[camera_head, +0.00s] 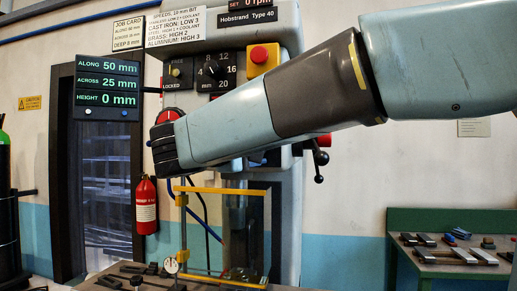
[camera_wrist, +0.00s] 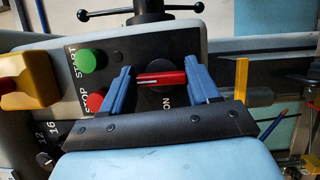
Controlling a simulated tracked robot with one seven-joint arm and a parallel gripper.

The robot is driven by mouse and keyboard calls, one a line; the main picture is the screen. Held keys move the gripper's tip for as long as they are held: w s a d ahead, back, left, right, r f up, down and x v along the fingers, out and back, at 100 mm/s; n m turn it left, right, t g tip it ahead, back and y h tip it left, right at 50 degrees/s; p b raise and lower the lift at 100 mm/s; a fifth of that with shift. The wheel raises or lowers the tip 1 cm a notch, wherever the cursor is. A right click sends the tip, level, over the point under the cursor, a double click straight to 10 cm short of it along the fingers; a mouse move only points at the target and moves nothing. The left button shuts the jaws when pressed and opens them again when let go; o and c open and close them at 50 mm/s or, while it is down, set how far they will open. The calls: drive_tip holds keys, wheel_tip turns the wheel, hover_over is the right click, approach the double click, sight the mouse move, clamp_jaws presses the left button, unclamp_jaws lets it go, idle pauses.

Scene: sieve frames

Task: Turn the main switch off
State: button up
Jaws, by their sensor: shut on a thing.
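The main switch (camera_wrist: 160,79) is a red bar handle with a white line, on a black round base. In the wrist view it lies nearly level across the picture, with the word ON below it. My gripper (camera_wrist: 161,75) has a blue finger at each end of the red handle and is shut on it. The lower part of the base and any other lettering there are hidden by my gripper.
A green START button (camera_wrist: 88,60) and a red STOP button (camera_wrist: 96,101) sit close left of the fingers.

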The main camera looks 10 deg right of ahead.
drive_tip(key=shift+f+m, duration=0.25)
drive_tip(key=shift+m, duration=0.15)
drive_tip(key=o, duration=1)
drive_tip(key=shift+r, duration=0.1)
drive_tip(key=shift+o, duration=0.2)
drive_tip(key=v, duration=1.3)
drive_tip(key=shift+s+a+r, duration=0.2)
drive_tip(key=shift+s+r, duration=0.05)
drive_tip(key=shift+s, duration=0.1)
